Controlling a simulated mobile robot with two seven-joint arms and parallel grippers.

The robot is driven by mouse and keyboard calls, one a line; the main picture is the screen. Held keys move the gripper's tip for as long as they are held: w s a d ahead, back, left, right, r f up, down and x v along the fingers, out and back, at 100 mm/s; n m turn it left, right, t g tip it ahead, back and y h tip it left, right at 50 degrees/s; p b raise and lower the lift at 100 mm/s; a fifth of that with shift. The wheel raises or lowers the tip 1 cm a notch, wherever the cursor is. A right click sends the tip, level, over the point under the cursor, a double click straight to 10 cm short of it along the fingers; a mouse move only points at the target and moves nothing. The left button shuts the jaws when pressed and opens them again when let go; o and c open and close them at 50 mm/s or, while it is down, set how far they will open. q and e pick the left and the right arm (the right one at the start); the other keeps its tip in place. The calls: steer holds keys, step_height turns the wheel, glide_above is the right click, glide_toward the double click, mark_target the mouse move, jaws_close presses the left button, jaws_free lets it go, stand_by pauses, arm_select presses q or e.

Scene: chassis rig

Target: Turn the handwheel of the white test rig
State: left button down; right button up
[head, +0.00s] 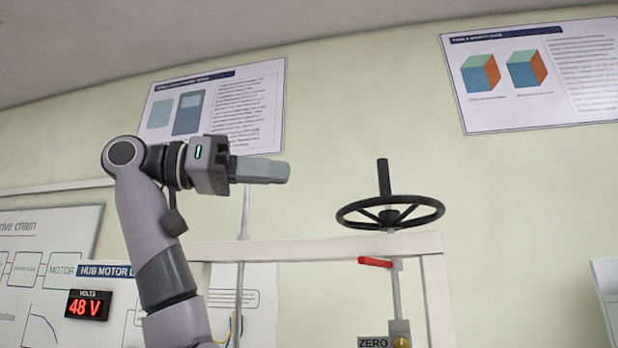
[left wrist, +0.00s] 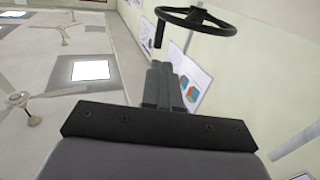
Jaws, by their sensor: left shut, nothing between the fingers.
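The black handwheel (head: 390,212) sits level on top of the white test rig (head: 320,249), with an upright black handle (head: 384,177) on its far side. In the left wrist view the handwheel (left wrist: 197,20) is at the top, beyond my fingertips. My left gripper (head: 288,172) is shut and empty. In the head view it points right, to the left of the handwheel and a little above it, with a clear gap between. Its closed fingers show in the left wrist view (left wrist: 163,70). My right gripper is in neither view.
A red lever (head: 376,262) is fixed below the rig's top bar, above a ZERO label (head: 373,342). A 48 V display (head: 88,305) is at the lower left. Posters (head: 216,105) hang on the wall behind. The space between gripper and wheel looks free.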

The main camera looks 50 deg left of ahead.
arm_select(q)
steer(key=p, duration=0.2)
glide_toward(388, 199)
steer(key=w+d+r, duration=0.2)
steer(key=w+r, duration=0.1)
steer(key=w, duration=0.3)
steer(key=shift+r, duration=0.15)
steer(key=shift+s, duration=0.1)
